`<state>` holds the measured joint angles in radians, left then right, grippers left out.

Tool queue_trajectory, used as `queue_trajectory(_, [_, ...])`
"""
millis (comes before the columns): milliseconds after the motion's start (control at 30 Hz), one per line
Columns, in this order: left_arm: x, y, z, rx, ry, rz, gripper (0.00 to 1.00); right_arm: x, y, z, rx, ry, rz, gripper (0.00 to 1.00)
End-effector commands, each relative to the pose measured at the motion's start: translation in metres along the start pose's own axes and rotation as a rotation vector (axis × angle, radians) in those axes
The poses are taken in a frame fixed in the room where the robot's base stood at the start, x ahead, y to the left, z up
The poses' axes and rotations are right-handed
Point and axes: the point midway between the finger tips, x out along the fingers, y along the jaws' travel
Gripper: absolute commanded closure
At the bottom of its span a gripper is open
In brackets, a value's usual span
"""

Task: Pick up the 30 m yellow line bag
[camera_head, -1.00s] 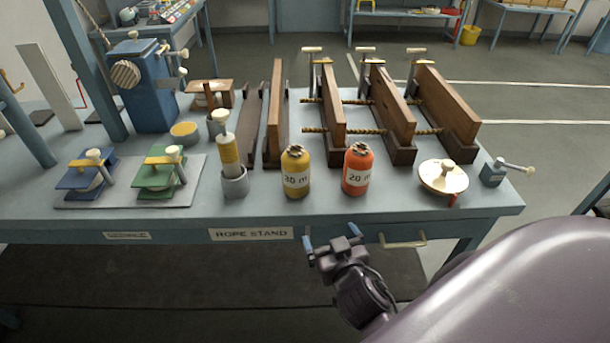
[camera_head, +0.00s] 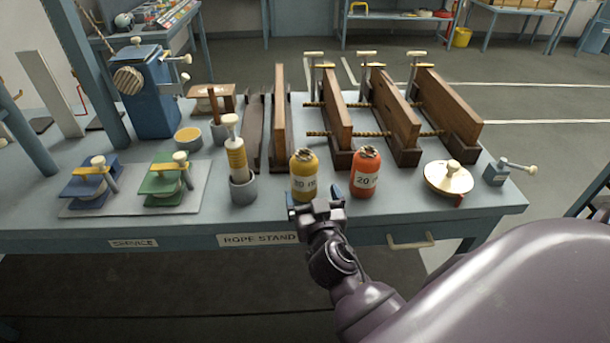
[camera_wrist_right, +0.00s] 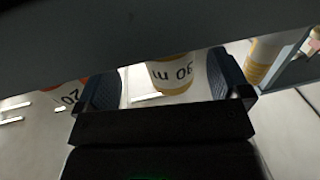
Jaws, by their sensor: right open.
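The yellow line bag (camera_head: 304,172) stands upright near the front edge of the rope stand table, with a white label. Its label in the right wrist view (camera_wrist_right: 171,76) reads 30 m, upside down. The red line bag (camera_head: 366,170), labelled 20 m, stands just to its right; it also shows at the left of the right wrist view (camera_wrist_right: 66,93). My right gripper (camera_head: 315,197) is open and empty in front of the yellow bag, low by the table's front edge. In the right wrist view its fingers (camera_wrist_right: 165,85) lie either side of the yellow bag's label. My left gripper is not in view.
A grey cup with a yellow-wrapped cylinder (camera_head: 241,178) stands left of the yellow bag. Wooden rope boards (camera_head: 340,112) stand behind the bags. The table front carries a drawer handle (camera_head: 410,242).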

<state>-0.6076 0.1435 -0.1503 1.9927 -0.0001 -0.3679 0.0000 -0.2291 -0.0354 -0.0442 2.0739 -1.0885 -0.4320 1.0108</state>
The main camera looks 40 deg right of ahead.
Motion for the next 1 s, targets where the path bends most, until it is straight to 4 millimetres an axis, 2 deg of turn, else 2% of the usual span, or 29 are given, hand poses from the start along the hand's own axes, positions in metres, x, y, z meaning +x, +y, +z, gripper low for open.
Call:
queue_trajectory(133, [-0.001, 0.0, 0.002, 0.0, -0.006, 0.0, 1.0, 0.009, -0.002, -0.002, -0.001, 0.002, 0.0, 0.05])
queue_trajectory(500, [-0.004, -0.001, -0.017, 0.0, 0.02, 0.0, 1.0, 0.051, -0.007, -0.003, -0.002, 0.001, 0.0, 0.05])
queue_trajectory(767, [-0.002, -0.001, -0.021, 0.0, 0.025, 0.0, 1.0, 0.053, -0.007, -0.001, -0.001, 0.0, 0.001, 0.05])
queue_trajectory(800, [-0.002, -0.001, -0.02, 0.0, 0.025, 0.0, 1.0, 0.053, -0.007, -0.001, -0.001, 0.0, 0.001, 0.07])
queue_trajectory(1000, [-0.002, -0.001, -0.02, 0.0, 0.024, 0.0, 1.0, 0.053, -0.007, -0.001, -0.001, 0.0, 0.0, 0.37])
